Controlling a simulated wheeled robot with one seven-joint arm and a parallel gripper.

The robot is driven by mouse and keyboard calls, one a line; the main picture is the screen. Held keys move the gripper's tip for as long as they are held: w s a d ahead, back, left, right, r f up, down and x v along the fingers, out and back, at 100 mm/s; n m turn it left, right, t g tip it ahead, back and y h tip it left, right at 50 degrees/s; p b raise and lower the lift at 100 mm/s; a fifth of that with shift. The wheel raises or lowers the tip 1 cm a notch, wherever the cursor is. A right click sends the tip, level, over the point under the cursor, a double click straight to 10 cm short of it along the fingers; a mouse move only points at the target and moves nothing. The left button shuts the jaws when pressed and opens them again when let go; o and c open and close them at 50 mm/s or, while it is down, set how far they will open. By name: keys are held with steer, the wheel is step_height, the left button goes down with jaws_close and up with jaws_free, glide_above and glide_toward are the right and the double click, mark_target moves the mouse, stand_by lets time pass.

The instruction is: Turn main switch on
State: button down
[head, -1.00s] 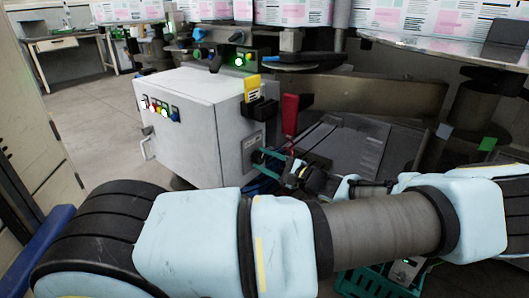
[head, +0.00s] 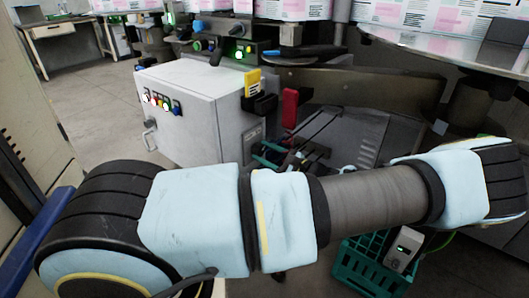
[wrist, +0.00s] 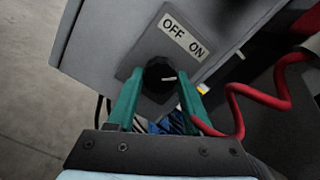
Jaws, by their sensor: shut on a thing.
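The main switch is a black rotary knob (wrist: 160,80) on a grey plate on the side of a light grey cabinet (head: 185,115). A white OFF/ON label (wrist: 184,37) sits above the knob in the wrist view. The white mark on the knob points to the right in that view, on the ON side. My gripper (wrist: 158,100) has teal fingers on both sides of the knob and is shut on it. In the head view my gripper (head: 272,157) is at the cabinet's right side, and the knob is largely hidden there.
A red coiled cable (wrist: 250,98) runs just right of my gripper. A red handle (head: 290,107) and a yellow tag (head: 252,83) are near the cabinet's corner. A green crate (head: 368,260) stands low under my arm. Open floor lies left of the cabinet.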

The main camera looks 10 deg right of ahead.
steer(key=shift+d+f, duration=0.1)
steer(key=shift+c, duration=1.4)
jaws_free()
steer(key=shift+s, duration=0.1)
steer(key=b+v, duration=0.2)
steer(key=v, duration=0.8)
steer(key=shift+s+d, duration=0.2)
steer(key=shift+d, duration=0.1)
